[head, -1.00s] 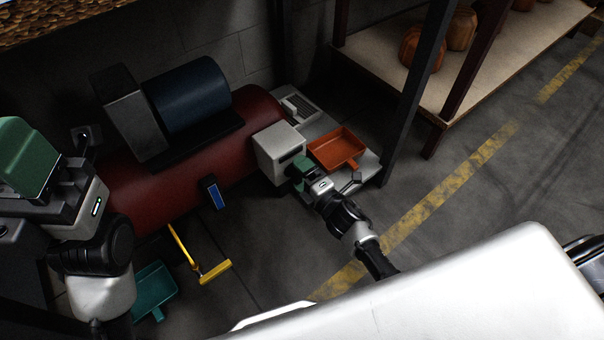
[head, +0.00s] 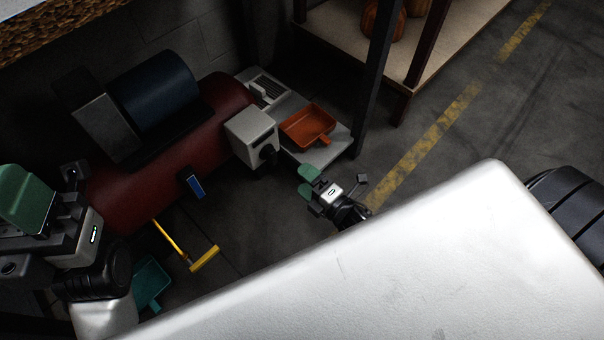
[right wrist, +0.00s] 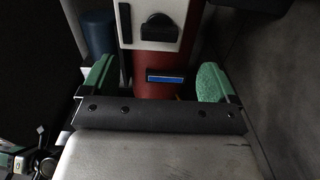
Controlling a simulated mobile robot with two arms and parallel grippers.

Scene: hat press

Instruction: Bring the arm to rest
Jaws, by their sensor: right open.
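My right gripper (head: 309,181) has green finger pads and is open and empty. In the head view it hangs over the dark floor, to the lower right of a white box with a black knob (head: 251,137), apart from it. In the right wrist view its two green pads (right wrist: 156,85) stand wide apart, with nothing between them close by. My left gripper (head: 28,198) is at the left edge of the head view. One green pad shows large there, and I cannot tell whether its jaws are open or shut.
A red tank (head: 160,150) carries a dark blue motor (head: 155,85). An orange tray (head: 307,126) lies on a grey shelf right of the white box. A yellow squeegee-like tool (head: 204,258) and a teal dustpan (head: 152,281) are low left. A shelf with wooden forms (head: 383,18) stands upper right.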

